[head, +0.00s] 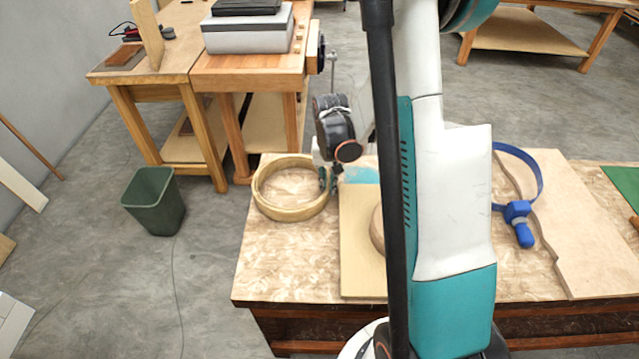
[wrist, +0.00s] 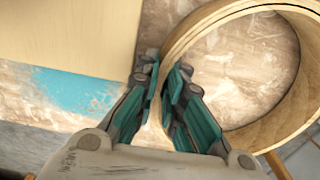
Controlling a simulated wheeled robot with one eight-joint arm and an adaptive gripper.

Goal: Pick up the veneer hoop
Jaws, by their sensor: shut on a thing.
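The veneer hoop (head: 263,207) is a pale wooden ring lying at the far left corner of the bench, at or near the bench top. My gripper (head: 328,180) is at the hoop's right side. In the wrist view, my gripper (wrist: 163,88) has its teal and grey fingers on either side of the hoop's wall and is shut on it. The hoop (wrist: 187,32) extends to the right in that view, with the bench top showing through its middle. I cannot tell whether the hoop is lifted off the bench.
The bench top (head: 275,262) is clear in front of the hoop. A pale board (head: 358,240) with a round wooden piece lies to the right, partly behind my arm. A blue strap clamp (head: 518,215) lies farther right. A green bin (head: 153,201) stands on the floor at left.

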